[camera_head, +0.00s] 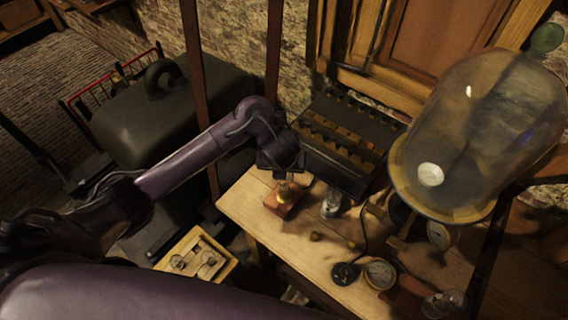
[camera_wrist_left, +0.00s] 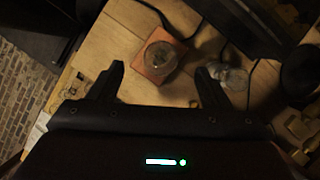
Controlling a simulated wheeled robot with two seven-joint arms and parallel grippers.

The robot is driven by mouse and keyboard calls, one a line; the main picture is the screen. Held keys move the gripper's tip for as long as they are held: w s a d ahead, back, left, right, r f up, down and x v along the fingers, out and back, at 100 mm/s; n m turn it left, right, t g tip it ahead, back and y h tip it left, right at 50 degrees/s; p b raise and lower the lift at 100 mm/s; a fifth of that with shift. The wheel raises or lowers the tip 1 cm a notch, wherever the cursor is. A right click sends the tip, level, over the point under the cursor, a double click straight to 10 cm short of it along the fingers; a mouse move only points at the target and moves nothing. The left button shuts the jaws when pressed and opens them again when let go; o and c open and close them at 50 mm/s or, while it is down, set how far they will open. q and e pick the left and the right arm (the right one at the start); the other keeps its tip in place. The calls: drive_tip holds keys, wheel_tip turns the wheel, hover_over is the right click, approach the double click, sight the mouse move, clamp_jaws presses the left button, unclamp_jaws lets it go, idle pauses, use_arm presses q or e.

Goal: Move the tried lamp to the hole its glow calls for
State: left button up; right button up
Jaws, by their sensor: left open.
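My left gripper (camera_head: 281,172) is above the front left part of the bench. In the left wrist view its two fingers (camera_wrist_left: 158,86) are spread with nothing between them. Beyond the fingertips sits a square reddish-wood block (camera_wrist_left: 160,58) with a round, brassy fitting on top, also in the head view (camera_head: 283,205). I cannot tell whether anything on it glows. A clear glass lamp (camera_head: 331,204) is on the bench right of the block; it also shows near the right finger (camera_wrist_left: 233,79). A light wooden tray (camera_head: 222,270) with round glassy items stands lower left. My right gripper is out of view.
A black rack (camera_head: 345,140) with rows of slots stands at the bench's back. A large glass bell jar (camera_head: 485,130) rises on the right. A dial (camera_head: 380,274), a black disc (camera_head: 345,274) and small brass pieces (camera_head: 316,237) lie toward the front. Bare wood (camera_head: 275,235) shows front left.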

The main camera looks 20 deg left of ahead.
use_arm(q)
drive_tip(key=b+x, duration=0.4)
drive_tip(key=x, duration=0.2)
drive_tip(key=shift+w+f, duration=0.1)
drive_tip(key=shift+f, duration=0.3)
drive_tip(key=shift+w+f, duration=0.2)
drive_tip(key=shift+f, duration=0.2)
drive_tip(key=c, duration=1.1)
drive_tip(key=shift+r, duration=0.15)
drive_tip(key=shift+c, duration=0.2)
drive_tip(key=shift+n+y+p, duration=0.3)
drive_tip(key=shift+n+p, duration=0.5)
drive_tip(key=shift+n, duration=0.1)
drive_tip(key=shift+s+n+g+y+p, duration=0.1)
drive_tip(key=shift+n+g+y+p, duration=0.45)
drive_tip(key=shift+n+p, duration=1.45)
drive_tip(key=shift+n, duration=0.1)
drive_tip(key=shift+a+y, duration=0.1)
drive_tip(key=shift+y, duration=0.15)
